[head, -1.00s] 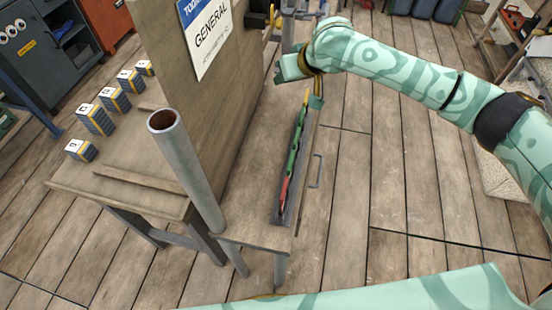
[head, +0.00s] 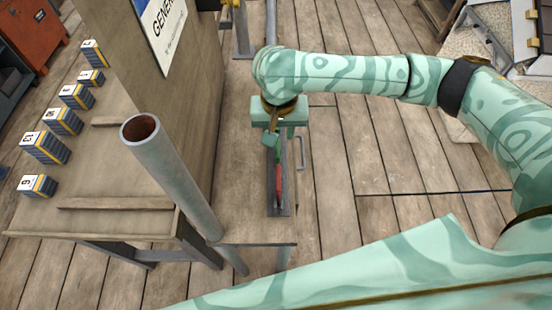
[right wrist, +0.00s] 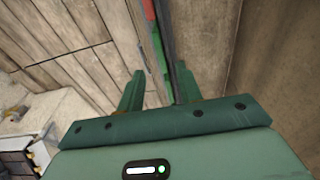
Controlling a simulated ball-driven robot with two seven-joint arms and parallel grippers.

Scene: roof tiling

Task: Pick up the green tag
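The green tag (head: 278,156) lies in a narrow dark tray (head: 285,208) on the bench ledge, mostly hidden by my right gripper in the head view. It also shows as a green strip in the right wrist view (right wrist: 159,50). A red tag (head: 278,181) lies in the tray on its near side. My right gripper (head: 271,142) is over the tray. In the right wrist view its two fingers (right wrist: 158,82) are apart, with the tray's strip running between them. I cannot tell whether they touch the tag. My left gripper is not in view.
A grey upright pipe (head: 172,175) stands left of the tray beside a wooden panel (head: 180,100). Several numbered blocks (head: 62,121) stand on the bench further left. A metal handle (head: 301,153) is on the ledge's right side. Open floor lies to the right.

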